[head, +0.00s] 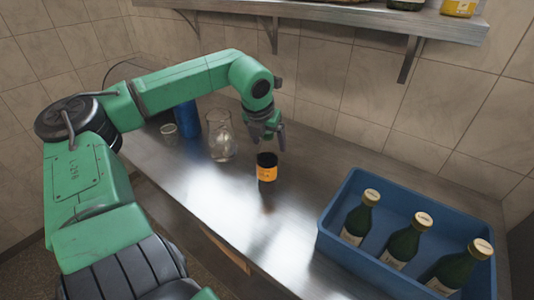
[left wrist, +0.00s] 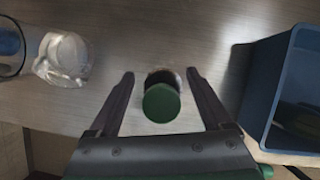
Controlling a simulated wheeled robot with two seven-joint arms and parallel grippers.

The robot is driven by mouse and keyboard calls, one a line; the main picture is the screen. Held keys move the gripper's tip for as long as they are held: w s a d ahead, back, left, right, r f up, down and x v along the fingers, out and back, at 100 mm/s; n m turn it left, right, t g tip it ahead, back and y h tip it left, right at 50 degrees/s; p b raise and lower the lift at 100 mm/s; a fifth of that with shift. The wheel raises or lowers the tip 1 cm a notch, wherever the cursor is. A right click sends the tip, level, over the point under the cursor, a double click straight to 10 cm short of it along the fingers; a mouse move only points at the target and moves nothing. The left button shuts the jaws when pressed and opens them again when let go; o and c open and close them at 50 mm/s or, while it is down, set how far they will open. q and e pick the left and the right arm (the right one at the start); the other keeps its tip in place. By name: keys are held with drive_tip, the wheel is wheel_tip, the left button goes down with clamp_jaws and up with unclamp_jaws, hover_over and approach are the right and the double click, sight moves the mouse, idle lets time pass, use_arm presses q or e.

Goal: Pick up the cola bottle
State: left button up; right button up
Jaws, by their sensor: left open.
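No bottle is clearly marked as cola. A short dark container with an orange label (head: 267,172) stands upright alone on the steel counter. My left gripper (head: 267,142) is open, pointing down just above and behind it. In the left wrist view, a round green top (left wrist: 160,103) with a dark rim behind it shows between the spread fingers of my left gripper (left wrist: 160,78), not gripped. Green bottles with pale caps (head: 405,240) stand in a blue crate (head: 345,250) at the right. My right gripper is not in view.
A glass jug (head: 221,138), a blue cylinder (head: 187,118) and a small glass (head: 169,131) stand left of the container. The jug also shows in the left wrist view (left wrist: 62,58). A wall shelf (head: 350,13) hangs above. Counter between container and crate is clear.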

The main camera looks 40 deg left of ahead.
use_arm(q)
clamp_jaws()
idle(1.4)
